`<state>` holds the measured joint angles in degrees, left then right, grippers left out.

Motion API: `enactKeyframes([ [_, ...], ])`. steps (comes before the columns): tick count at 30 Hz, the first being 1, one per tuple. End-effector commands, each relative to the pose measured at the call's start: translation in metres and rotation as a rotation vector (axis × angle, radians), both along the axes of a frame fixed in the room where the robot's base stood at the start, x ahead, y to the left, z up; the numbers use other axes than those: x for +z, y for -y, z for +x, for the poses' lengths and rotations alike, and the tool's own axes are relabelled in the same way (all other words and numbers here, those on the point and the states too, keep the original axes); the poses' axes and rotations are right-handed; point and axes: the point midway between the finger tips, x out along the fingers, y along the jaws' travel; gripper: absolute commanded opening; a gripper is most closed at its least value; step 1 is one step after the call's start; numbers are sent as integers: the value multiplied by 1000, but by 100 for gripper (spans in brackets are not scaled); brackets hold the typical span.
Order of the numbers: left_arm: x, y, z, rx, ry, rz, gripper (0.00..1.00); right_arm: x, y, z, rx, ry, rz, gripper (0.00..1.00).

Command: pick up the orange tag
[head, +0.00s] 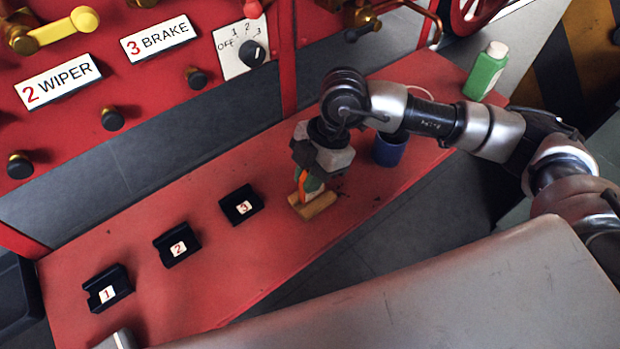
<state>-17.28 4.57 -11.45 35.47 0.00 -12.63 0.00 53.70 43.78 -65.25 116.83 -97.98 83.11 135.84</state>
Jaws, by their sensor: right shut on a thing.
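My right gripper (311,186) reaches down to the red bench from the right and is shut on the orange tag (302,186). The tag shows as a narrow upright orange strip at the fingers, and much of it is hidden by the gripper. A tan wooden block (315,206) lies on the bench just below the fingertips. Whether the tag touches the block I cannot tell. Something green shows at the fingers beside the tag. My left gripper is not in view.
Black holders numbered 1 (107,288), 2 (177,245) and 3 (240,205) stand on the red bench (215,290). A blue cup (389,152) is right of the gripper, partly behind my arm. A green bottle (485,72) stands at the far right end. A red panel (150,85) with knobs rises behind.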

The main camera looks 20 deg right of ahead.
Motion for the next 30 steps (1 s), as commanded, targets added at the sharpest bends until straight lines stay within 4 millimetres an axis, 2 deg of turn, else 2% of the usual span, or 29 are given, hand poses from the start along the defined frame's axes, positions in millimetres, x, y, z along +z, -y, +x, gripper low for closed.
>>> enactKeyframes([
  [5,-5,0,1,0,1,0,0,29,0,1,2,8,2,0],
  [12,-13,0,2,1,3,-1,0,60,58,3,-7,5,-3,0],
  [18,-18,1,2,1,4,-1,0,83,95,4,-4,4,-3,0],
  [24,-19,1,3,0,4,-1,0,95,113,5,-2,2,0,0],
  [30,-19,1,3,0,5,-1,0,98,117,5,1,2,0,0],
])
